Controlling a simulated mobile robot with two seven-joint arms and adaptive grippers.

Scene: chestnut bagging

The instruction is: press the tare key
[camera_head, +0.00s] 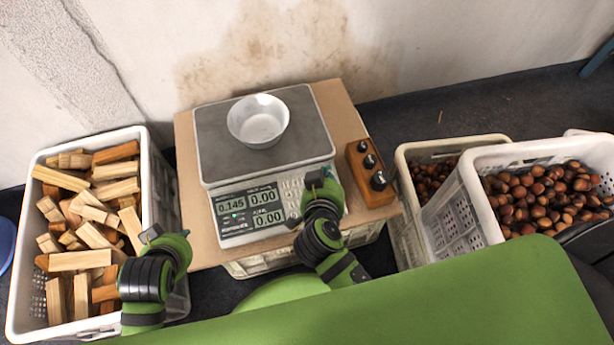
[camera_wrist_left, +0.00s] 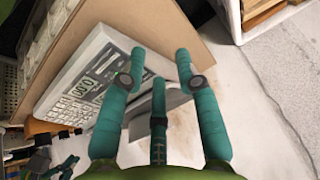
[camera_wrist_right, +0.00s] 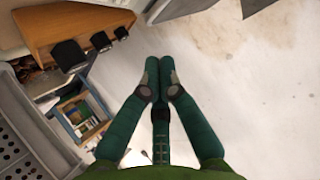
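The scale (camera_head: 262,160) stands on a wooden board, with a white bowl (camera_head: 258,121) on its grey plate. Its panel displays (camera_head: 250,208) read 0.145, 0.00 and 0.00. The keypad (camera_head: 293,192) is right of the displays; the tare key cannot be told apart, and my right gripper hides part of the keys. My right gripper (camera_head: 318,181) is over the right end of the keypad, fingers together in the right wrist view (camera_wrist_right: 159,66); contact with a key cannot be told. My left gripper (camera_head: 152,236) is left of the scale, with fingers apart and empty in the left wrist view (camera_wrist_left: 161,58).
A brown block with black knobs (camera_head: 370,172) sits right of the scale, close to my right gripper. A white crate of wood pieces (camera_head: 25,215) stands at the left. Crates of chestnuts (camera_head: 497,157) stand at the right. The wall is close behind the scale.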

